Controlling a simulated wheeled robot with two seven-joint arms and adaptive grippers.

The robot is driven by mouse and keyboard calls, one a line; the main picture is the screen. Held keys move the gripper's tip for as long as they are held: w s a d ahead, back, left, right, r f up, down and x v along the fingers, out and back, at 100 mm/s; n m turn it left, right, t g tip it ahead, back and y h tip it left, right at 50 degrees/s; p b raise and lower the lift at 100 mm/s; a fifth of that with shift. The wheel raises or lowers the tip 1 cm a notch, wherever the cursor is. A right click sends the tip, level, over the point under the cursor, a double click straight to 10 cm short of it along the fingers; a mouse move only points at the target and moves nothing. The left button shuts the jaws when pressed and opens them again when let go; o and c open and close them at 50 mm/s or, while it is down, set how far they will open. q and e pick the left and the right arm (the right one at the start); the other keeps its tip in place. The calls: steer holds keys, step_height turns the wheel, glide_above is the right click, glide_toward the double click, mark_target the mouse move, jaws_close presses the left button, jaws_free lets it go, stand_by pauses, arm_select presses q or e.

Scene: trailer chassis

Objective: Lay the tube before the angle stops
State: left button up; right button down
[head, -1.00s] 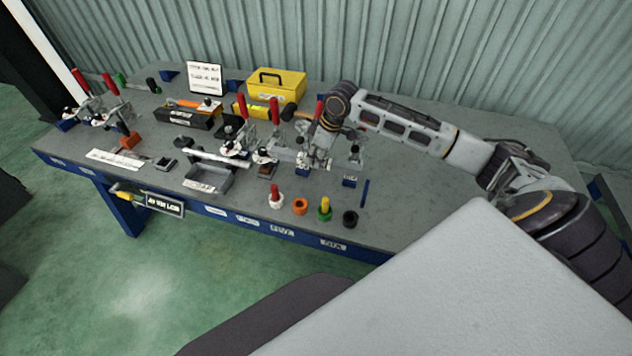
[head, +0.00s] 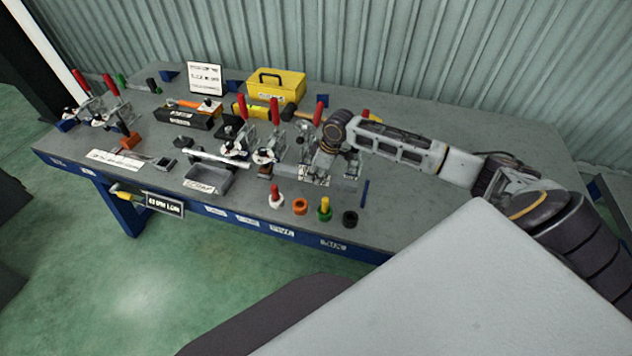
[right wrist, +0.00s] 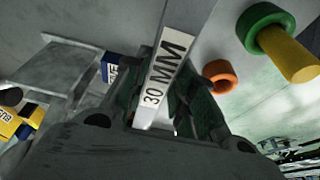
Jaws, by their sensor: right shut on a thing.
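My right gripper (head: 316,172) is shut on a pale grey square tube (head: 343,183), low over the right half of the bench. In the head view the tube runs left to right across the gripper. In the right wrist view the tube (right wrist: 163,80) sits between the fingers and its white label reads "30 MM". A blue block with a white label (right wrist: 110,68) shows beside the tube there. I cannot tell whether the tube touches the bench or which parts are the angle stops; the gripper and tube hide that spot. My left gripper is not in view.
Red-handled clamps (head: 276,112) stand left of the gripper. In front are a red-topped white piece (head: 276,198), an orange ring (head: 300,206), a green ring with yellow peg (head: 324,211) and a black ring (head: 350,218). A grey tray (head: 208,180) is further left. The bench's right end is clear.

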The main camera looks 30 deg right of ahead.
steer(key=shift+f, duration=2.15)
steer(key=shift+f, duration=0.1)
steer(key=c, duration=1.2)
jaws_free()
steer(key=shift+o, duration=0.2)
steer(key=shift+v, duration=6.1)
